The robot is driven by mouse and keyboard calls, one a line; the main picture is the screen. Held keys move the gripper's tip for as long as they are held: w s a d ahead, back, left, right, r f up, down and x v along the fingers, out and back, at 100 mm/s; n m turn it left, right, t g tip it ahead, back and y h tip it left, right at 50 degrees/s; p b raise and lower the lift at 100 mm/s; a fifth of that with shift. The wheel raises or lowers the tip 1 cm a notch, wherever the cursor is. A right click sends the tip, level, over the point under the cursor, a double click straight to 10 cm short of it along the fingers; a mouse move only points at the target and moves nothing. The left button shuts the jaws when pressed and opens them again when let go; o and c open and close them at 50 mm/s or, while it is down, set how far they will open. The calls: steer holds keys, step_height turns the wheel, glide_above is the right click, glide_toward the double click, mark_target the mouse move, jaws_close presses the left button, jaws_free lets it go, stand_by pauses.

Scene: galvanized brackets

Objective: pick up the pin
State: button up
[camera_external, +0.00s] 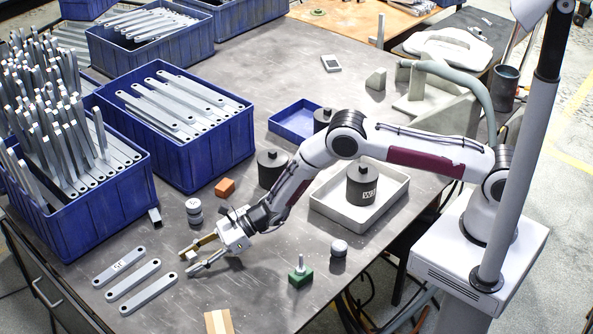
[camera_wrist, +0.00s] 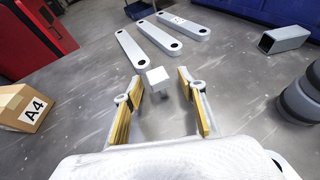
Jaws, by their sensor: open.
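A small pale piece with a square top, which I take to be the pin (camera_wrist: 158,76), stands on the grey table between my gripper's fingertips in the wrist view. Its lower part is hard to make out. In the external view it is a small light spot (camera_external: 191,255) between the fingers. My gripper (camera_external: 187,262) is open, low over the table, its brass-coloured finger pads to either side of the piece. In the wrist view, my gripper (camera_wrist: 160,84) shows a gap on both sides of it, and nothing is held.
Several flat grey brackets (camera_external: 133,279) lie just beyond the fingertips. A grey cylinder (camera_external: 194,211), a short square tube (camera_external: 154,215) and a blue bin of brackets (camera_external: 202,150) are nearby. An A4 carton (camera_wrist: 25,107) is left in the wrist view. A green block (camera_external: 301,275) stands apart.

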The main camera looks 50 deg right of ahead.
mark_target(191, 254)
stand_by(0.5)
jaws_close()
steer(key=shift+r, duration=0.15)
steer(key=shift+r, duration=4.85)
